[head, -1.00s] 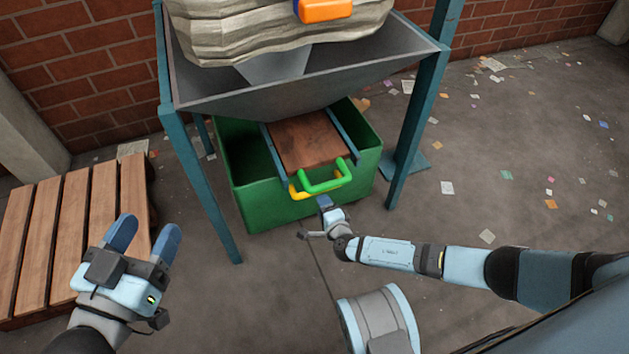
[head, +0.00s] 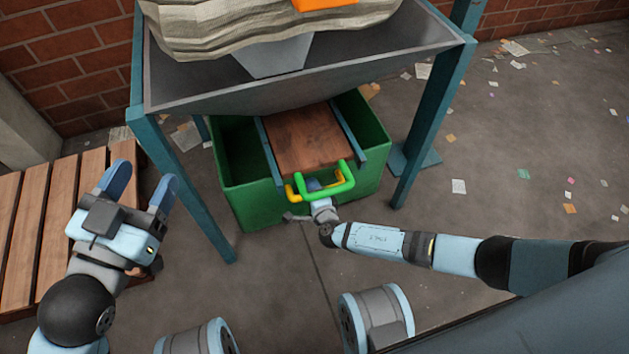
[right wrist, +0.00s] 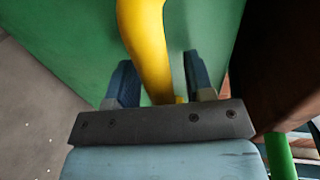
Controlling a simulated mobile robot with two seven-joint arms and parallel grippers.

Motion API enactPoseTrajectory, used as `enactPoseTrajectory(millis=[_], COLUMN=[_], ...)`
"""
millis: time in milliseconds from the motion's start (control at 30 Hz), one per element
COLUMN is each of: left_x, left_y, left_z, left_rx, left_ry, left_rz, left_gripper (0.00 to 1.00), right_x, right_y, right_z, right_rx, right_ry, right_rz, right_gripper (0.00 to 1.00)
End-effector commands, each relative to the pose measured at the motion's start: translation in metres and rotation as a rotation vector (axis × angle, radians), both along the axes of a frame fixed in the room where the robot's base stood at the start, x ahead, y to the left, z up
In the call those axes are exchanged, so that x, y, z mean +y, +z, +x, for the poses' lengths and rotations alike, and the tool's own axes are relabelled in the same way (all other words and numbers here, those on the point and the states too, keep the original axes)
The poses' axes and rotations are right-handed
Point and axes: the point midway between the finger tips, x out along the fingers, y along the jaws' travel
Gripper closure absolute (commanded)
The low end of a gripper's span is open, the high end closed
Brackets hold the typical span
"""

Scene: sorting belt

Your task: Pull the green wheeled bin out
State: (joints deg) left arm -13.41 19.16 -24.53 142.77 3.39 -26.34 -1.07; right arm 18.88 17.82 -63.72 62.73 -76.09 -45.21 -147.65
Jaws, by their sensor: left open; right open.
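The green wheeled bin (head: 262,210) stands under the grey hopper, between the legs of its blue frame. A yellow handle (head: 293,192) is on the bin's front. A bright green handle (head: 346,180) sits at the front edge of a wooden board (head: 305,140) above the bin. My right gripper (head: 313,186) is at the handles. In the right wrist view its open fingers (right wrist: 158,88) stand on either side of the yellow handle (right wrist: 148,45), with the green bin wall (right wrist: 70,40) behind. My left gripper (head: 142,190) is open and empty at the left. The bin's wheels are hidden.
The grey hopper (head: 300,85) overhangs the bin. Blue frame legs (head: 190,185) stand on both sides of it. A slatted wooden pallet (head: 22,230) lies at the left, under my left gripper. The floor in front is clear; paper scraps litter the right.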

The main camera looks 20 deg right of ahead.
Motion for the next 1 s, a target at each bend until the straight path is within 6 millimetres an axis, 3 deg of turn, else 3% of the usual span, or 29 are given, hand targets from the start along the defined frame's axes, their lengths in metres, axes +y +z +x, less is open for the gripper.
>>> enactPoseTrajectory(millis=[467,700,1000], left_x=[0.0018,0.0012,-0.0003], left_y=[-0.0018,-0.0015,0.0009], left_z=[-0.0014,-0.0013,-0.0003], left_rx=[-0.010,-0.008,-0.003], left_ry=[-0.003,-0.001,0.001], left_rz=[0.019,0.014,0.001], left_gripper=[0.39,0.39,0.39], right_x=[0.0061,0.0059,0.0019], right_y=[-0.0013,-0.0014,-0.0010], right_z=[-0.0019,-0.0019,-0.0045], right_rx=[0.000,0.000,0.001], right_ry=[0.001,0.001,0.000], right_rz=[0.000,0.000,-0.001], right_gripper=[0.52,1.00,1.00])
